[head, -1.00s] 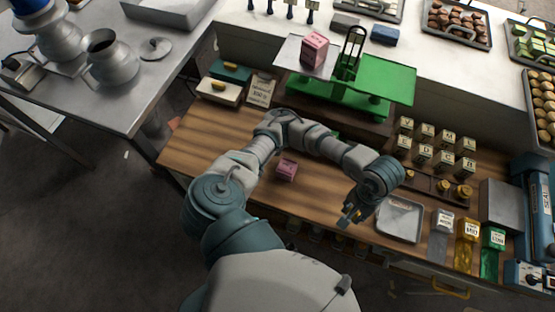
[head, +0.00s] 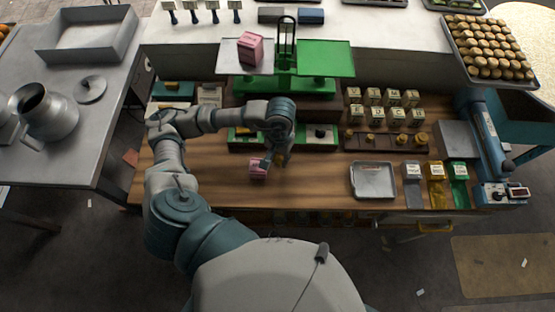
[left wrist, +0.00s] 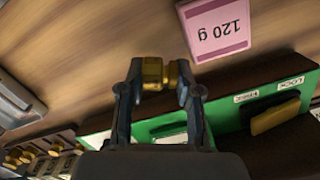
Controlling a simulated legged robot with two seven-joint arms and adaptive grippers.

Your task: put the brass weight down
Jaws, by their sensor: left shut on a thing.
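My left gripper (head: 272,163) is shut on a small brass weight (left wrist: 152,73), which sits between its fingertips in the left wrist view. The gripper is over the wooden counter (head: 215,175), just right of a pink block (head: 257,170). In the left wrist view the pink block (left wrist: 214,28) reads "120 g" upside down and is apart from the weight. I cannot tell whether the weight touches the counter. The green balance (head: 285,85) stands behind, with another pink block (head: 250,47) on its left pan; its right pan (head: 327,60) is empty. My right gripper is out of view.
A dark wooden rack (head: 378,143) holds brass weights, with labelled cubes (head: 383,97) behind it. A metal tray (head: 372,180) lies right of the gripper. A green panel (left wrist: 250,112) marked "FREE" and "LOCK" is close to the gripper. Bare counter lies between gripper and tray.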

